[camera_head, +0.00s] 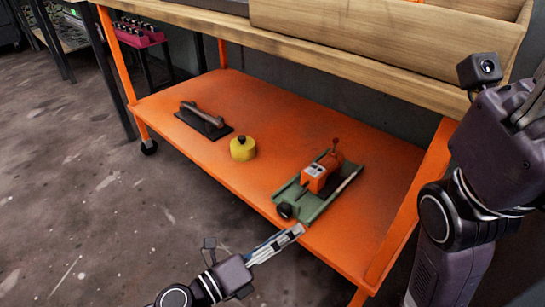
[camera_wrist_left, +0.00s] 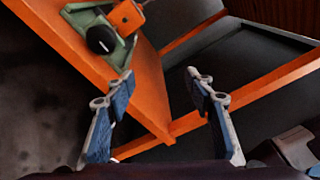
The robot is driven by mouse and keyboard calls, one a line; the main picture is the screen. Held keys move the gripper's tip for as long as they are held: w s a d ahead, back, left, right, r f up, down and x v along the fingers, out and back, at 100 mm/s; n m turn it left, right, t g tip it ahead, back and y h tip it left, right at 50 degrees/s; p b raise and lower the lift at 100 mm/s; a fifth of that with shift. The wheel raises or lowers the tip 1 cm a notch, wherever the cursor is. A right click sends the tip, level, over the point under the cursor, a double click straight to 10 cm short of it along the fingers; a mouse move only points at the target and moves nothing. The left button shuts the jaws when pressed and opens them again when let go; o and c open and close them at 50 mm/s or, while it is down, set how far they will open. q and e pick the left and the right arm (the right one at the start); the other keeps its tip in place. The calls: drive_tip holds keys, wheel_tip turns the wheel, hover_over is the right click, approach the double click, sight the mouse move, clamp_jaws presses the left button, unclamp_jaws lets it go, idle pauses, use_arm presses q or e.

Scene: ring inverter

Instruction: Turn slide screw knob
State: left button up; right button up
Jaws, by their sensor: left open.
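The slide screw device lies on the orange lower shelf, with a green base (camera_head: 322,200) and an orange body (camera_head: 316,177). Its round black knob (camera_head: 284,211) is at the near left end of the base. The knob also shows in the left wrist view (camera_wrist_left: 101,40), beyond and above the left finger. My left gripper (camera_head: 297,230) is just in front of the shelf edge, close to the knob and apart from it. In the wrist view its two blue-padded fingers (camera_wrist_left: 162,84) are spread with nothing between them. My right arm is at the right; its fingers are not clearly visible.
The orange shelf (camera_head: 257,97) also holds a yellow round object (camera_head: 243,148) and a dark trowel-like tool (camera_head: 204,120). The wooden workbench top (camera_head: 330,57) overhangs it. An orange leg (camera_head: 412,205) stands right of the device. The floor in front is clear.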

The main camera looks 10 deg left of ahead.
use_arm(q)
drive_tip(key=s+d+r+n+h+p, duration=0.1)
drive_tip(key=s+d+r+n+h, duration=0.1)
drive_tip(key=r+n, duration=0.3)
drive_tip(key=s+d+r+n+h+p, duration=0.1)
drive_tip(key=s+r+n+h+p, duration=0.15)
drive_tip(key=r, duration=0.55)
drive_tip(key=a+r+n+t, duration=0.2)
drive_tip(key=r+n+t, duration=0.1)
drive_tip(key=r+n, duration=0.2)
drive_tip(key=a+r+n+t+p, duration=0.1)
drive_tip(key=a+r+n+t, duration=0.2)
drive_tip(key=r+n, duration=0.3)
drive_tip(key=shift+s+r+h, duration=0.35)
drive_tip(key=shift+s+r, duration=0.1)
drive_tip(key=shift+r, duration=0.55)
